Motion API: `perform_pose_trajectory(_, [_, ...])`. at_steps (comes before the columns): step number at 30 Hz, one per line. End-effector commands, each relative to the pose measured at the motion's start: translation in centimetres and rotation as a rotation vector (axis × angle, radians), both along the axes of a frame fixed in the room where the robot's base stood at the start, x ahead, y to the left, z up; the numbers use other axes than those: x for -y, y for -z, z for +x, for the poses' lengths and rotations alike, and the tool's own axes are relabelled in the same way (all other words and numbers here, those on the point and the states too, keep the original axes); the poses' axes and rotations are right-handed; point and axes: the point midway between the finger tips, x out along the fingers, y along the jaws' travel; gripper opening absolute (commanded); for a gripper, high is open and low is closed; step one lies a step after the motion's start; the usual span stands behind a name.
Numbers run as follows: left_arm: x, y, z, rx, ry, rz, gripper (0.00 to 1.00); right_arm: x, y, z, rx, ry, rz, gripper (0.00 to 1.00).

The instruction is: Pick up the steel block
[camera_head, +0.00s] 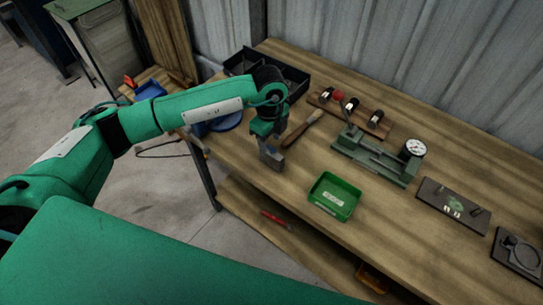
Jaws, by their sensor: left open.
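My left gripper (271,155) reaches in from the left at the end of a green arm. It points down over the near left part of the wooden bench (233,148), and its jaws are open. A small grey shape shows at its fingertips; I cannot tell whether this is only the fingers or also the steel block. No steel block stands out clearly elsewhere on the bench. My right gripper is not in view.
A green tray (345,183) stands right of the gripper. A brush (302,129) lies just beside it. Behind are a black divided box (297,82) and a wooden rack (374,131). A green gauge fixture (372,160) and dark plates (449,207) stand farther right.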

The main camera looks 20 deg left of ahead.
Motion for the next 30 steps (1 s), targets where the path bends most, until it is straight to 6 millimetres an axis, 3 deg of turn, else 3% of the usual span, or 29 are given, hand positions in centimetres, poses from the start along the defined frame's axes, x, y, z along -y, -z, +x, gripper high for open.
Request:
perform_pose_trajectory(7, [0.3, 2.5, 0.5, -0.005, -0.001, 0.002, 0.47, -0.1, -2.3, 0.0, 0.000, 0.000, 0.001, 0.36])
perform_pose_trajectory(12, [0.3, 4.7, 0.5, -0.003, 0.001, 0.001, 0.47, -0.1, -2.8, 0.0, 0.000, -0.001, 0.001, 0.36])
perform_pose_trajectory(20, [0.3, 5.2, 0.6, -0.001, 0.001, -0.001, 0.47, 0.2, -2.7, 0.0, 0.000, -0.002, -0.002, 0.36])
perform_pose_trajectory(27, [0.3, 5.1, 0.6, -0.001, 0.001, -0.001, 0.04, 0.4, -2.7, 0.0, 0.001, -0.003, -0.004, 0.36])
perform_pose_trajectory(30, [0.3, 5.1, 0.6, -0.001, 0.001, -0.001, 0.00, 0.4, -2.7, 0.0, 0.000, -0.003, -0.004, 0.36])
